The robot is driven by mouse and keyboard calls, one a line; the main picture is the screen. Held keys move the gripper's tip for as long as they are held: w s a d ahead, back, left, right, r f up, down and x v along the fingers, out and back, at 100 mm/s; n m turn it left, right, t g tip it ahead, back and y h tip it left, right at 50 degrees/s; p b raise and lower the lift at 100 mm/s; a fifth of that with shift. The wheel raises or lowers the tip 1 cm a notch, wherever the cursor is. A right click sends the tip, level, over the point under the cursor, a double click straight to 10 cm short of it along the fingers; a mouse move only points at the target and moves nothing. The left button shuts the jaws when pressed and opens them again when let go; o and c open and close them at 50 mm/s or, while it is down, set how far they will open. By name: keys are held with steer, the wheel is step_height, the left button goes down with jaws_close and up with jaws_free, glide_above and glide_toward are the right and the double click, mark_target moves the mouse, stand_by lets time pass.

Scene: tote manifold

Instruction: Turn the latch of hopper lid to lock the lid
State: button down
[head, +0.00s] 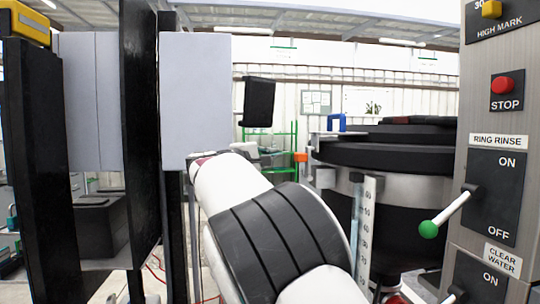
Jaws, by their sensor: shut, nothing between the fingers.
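A round black vessel with a stacked black lid (400,150) stands right of centre, with a pale metal band below the lid; it appears to be the hopper. The lid looks seated on the vessel. A small blue bracket-like part (336,122) shows at the lid's left edge, and an orange part (300,157) sits lower left of it. I cannot tell which part is the latch or how it is turned. My white and black arm rises from the bottom centre toward the upper left, in front of the vessel's left side. My gripper is not visible.
A grey control panel (477,170) fills the right edge, with a red stop button (502,85) and a green-tipped lever (428,229) jutting left. Tall black posts and grey panels (196,95) stand at left. A scale strip (368,225) stands before the vessel. Green shelving (282,150) is behind.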

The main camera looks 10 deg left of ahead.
steer(key=v, duration=1)
steer(key=shift+r, duration=0.3)
steer(key=shift+a, duration=0.15)
